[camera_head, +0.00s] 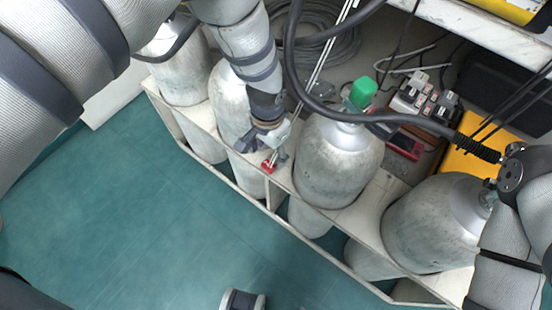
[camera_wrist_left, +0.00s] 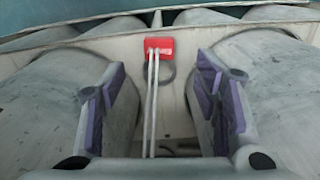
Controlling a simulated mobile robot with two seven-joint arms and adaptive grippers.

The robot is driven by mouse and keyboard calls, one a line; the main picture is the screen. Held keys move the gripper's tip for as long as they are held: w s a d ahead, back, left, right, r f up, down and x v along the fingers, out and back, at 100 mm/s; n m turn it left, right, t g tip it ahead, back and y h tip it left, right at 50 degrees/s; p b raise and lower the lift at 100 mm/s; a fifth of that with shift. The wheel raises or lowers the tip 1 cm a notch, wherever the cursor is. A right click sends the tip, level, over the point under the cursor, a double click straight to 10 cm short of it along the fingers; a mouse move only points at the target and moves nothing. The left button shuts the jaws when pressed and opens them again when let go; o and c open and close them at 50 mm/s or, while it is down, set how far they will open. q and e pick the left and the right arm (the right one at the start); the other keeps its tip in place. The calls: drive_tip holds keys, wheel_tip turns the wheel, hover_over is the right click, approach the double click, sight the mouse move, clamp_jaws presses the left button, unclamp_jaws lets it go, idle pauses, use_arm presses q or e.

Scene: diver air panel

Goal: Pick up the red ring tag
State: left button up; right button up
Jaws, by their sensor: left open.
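The red ring tag (camera_head: 268,167) is a small red block at the front edge of the cylinder rack, between two grey cylinders. In the left wrist view the red tag (camera_wrist_left: 159,46) shows ahead of the fingers, with a dark ring below it and two thin pale lines running from it toward the camera. My left gripper (camera_head: 276,150) is right by the tag in the head view. In the wrist view its purple-padded fingers (camera_wrist_left: 164,92) are spread wide, with nothing gripped; the tag lies between their lines, beyond the tips.
Grey cylinders stand close on both sides, one (camera_head: 338,160) right of the gripper and one (camera_head: 232,105) left. The pale rack (camera_head: 360,222) holds them. A black hose (camera_head: 400,119) crosses above. A green-capped valve (camera_head: 363,92) tops one cylinder. The teal floor (camera_head: 130,220) in front is clear.

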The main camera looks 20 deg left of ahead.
sight(269, 164)
use_arm(q)
drive_tip(key=f, duration=0.5)
drive_tip(key=shift+s+b, duration=0.2)
drive_tip(key=shift+b, duration=0.15)
drive_tip(key=shift+c, duration=0.2)
drive_tip(key=shift+r, duration=0.1)
drive_tip(key=c, duration=1.2)
drive_tip(key=shift+o, duration=0.2)
drive_tip(key=shift+r, duration=0.1)
wheel_tip(269, 164, up, 10)
drive_tip(key=p, duration=0.2)
